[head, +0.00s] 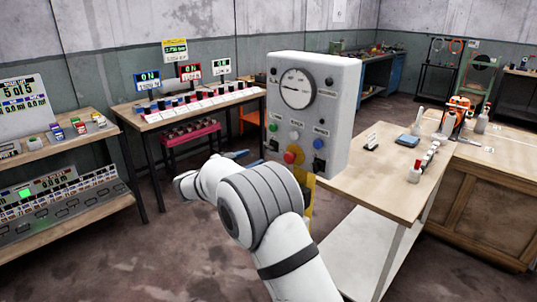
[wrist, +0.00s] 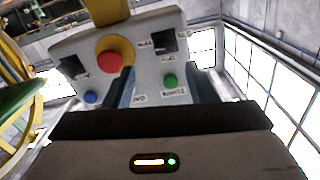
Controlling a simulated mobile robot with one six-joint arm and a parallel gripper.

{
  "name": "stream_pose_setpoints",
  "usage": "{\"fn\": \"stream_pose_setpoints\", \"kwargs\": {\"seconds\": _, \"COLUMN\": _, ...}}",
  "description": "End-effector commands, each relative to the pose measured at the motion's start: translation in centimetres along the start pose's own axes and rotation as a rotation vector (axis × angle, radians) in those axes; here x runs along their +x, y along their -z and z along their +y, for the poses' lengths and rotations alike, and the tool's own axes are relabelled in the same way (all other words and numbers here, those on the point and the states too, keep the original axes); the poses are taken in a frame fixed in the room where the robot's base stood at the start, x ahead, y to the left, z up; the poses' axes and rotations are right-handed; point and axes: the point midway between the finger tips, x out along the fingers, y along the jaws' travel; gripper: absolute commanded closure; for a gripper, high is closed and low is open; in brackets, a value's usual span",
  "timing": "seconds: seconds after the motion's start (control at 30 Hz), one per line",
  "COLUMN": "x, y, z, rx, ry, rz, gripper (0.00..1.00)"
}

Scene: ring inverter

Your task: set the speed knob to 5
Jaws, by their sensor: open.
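A pale grey control box (head: 325,105) stands upright, with a round dial gauge (head: 297,88) on top. Below the gauge are a green button (head: 273,127), a small pale knob (head: 294,135), a blue button (head: 318,144) and a red mushroom button (head: 292,155). I cannot tell for sure whether the pale knob is the speed knob, and its setting is too small to read. My gripper (wrist: 163,88) is open in front of the panel, its dark blue fingers apart. In the wrist view, the red, blue and green buttons show upside down, but the pale knob is not visible.
A wooden workbench (head: 375,184) with bottles and small items stands right of the box. A table (head: 135,122) with several coloured parts stands behind on the left, and shelves (head: 60,151) at the far left. Bare floor (head: 160,250) lies at the front left.

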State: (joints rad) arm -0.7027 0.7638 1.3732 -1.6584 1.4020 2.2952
Motion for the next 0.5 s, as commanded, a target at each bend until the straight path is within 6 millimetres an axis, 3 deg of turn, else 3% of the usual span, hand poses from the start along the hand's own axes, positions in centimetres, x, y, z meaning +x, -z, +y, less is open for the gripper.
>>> {"fn": "stream_pose_setpoints", "kwargs": {"seconds": 0.13, "x": 0.6, "y": -0.1, "z": -0.8, "rx": 0.025, "ry": 0.016, "rz": 0.018, "gripper": 0.49}}
{"fn": "stream_pose_setpoints", "kwargs": {"seconds": 0.5, "x": 6.2, "y": 0.1, "z": -0.8, "rx": 0.023, "ry": 0.016, "rz": 0.017, "gripper": 0.49}}
